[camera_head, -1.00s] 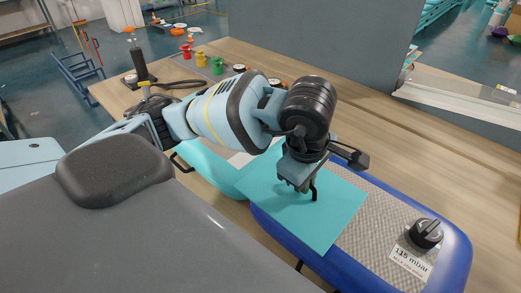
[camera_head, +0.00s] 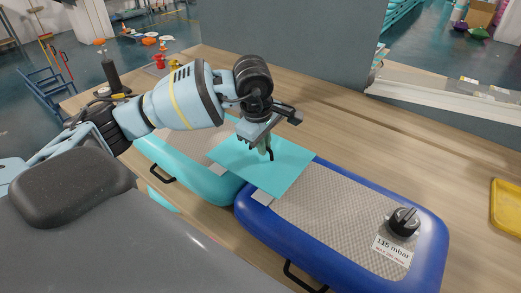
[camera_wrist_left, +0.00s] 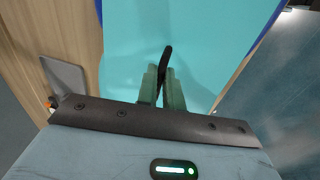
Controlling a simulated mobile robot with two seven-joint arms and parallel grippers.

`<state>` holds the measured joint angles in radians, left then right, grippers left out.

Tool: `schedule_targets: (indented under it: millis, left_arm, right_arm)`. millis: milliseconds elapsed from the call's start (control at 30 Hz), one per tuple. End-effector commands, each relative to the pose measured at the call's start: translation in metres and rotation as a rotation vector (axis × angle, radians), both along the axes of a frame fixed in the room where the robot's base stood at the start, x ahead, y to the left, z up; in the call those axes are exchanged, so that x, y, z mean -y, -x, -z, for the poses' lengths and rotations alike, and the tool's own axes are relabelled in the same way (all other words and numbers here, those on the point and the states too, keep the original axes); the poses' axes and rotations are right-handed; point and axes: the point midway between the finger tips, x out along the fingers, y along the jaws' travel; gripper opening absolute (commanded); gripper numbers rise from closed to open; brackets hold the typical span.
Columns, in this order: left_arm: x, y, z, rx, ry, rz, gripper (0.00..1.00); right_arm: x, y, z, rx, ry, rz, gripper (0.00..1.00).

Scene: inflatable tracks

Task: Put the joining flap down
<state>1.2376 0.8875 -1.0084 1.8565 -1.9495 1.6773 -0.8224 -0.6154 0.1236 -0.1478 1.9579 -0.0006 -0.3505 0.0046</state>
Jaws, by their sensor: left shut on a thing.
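The joining flap (camera_head: 285,175) is a flat turquoise sheet with a black pull loop. It spans the neighbouring ends of a teal inflatable track (camera_head: 192,172) and a blue inflatable track (camera_head: 345,215). I cannot tell whether it touches both tops. My left gripper (camera_head: 265,150) points down over the flap and is shut on its loop. In the left wrist view, the green fingers (camera_wrist_left: 162,88) close around the black loop (camera_wrist_left: 166,58), with the turquoise sheet beneath. The gripper and arm hide part of the flap's far side. My right gripper is not in view.
A black valve knob (camera_head: 404,222) and a 115 mbar label (camera_head: 391,251) are on the blue track. A yellow tray (camera_head: 507,207) lies at the right on the wooden table (camera_head: 440,160). A grey wall panel (camera_head: 310,55) stands behind. Coloured fittings sit far left.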

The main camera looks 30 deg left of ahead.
Motion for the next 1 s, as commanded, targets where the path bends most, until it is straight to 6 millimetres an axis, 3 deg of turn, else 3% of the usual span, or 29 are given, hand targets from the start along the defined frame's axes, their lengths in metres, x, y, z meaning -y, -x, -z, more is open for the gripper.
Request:
schedule_targets:
  millis: [133,367,700,1000]
  left_arm:
    - [-0.012,-0.010,0.001,0.001,0.001,-0.001,0.00]
    - [-0.014,-0.012,0.003,0.001,0.001,0.002,0.00]
    - [-0.014,-0.011,0.035,0.002,0.001,0.000,0.00]
    - [-0.014,-0.011,0.039,0.000,0.001,0.001,0.00]
  right_arm:
    - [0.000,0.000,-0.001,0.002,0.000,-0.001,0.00]
    - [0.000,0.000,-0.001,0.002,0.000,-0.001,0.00]
    - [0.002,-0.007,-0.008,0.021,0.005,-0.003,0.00]
    - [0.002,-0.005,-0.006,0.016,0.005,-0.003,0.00]
